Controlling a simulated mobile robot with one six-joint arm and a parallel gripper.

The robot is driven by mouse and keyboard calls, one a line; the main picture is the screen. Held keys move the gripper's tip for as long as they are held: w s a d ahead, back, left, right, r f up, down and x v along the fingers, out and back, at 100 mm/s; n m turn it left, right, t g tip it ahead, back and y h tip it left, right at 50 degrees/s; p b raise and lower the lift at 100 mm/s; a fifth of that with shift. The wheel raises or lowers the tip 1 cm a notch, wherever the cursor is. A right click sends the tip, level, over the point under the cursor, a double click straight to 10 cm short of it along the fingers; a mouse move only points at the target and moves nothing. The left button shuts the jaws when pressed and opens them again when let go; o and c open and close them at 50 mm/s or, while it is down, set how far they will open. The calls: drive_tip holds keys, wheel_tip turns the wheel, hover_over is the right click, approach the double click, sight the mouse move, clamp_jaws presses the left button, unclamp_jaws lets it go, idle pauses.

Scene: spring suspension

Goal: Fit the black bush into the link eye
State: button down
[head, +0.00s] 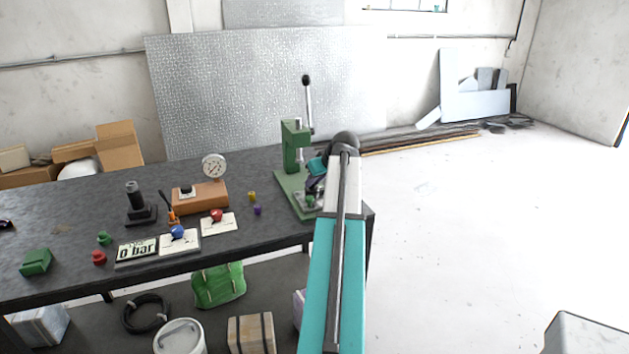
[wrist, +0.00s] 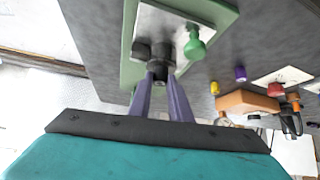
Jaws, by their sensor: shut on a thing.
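In the wrist view my gripper (wrist: 160,77) is shut on a small dark cylinder, the black bush (wrist: 159,69), at its fingertips. Just beyond it is a dark round part (wrist: 162,52), which looks like the link eye. I cannot tell whether the bush touches it or has entered it. The green press (head: 291,148) stands at the table's right end, with its base plate (head: 287,182) below my gripper. In the head view my arm hides the fingers and the bush.
A green knob (wrist: 195,46) stands close beside the fingertips. A yellow bush (head: 252,196) and a purple bush (head: 258,210) stand left of the press. A gauge block (head: 201,195) and valve panels with red and blue knobs are further left.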

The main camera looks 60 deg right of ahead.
drive_tip(key=shift+f, duration=0.35)
drive_tip(key=c, duration=1.6)
unclamp_jaws()
drive_tip(key=shift+a, duration=0.1)
drive_tip(key=shift+o, duration=0.2)
drive_tip(key=b+v, duration=0.3)
drive_tip(key=v, duration=1.1)
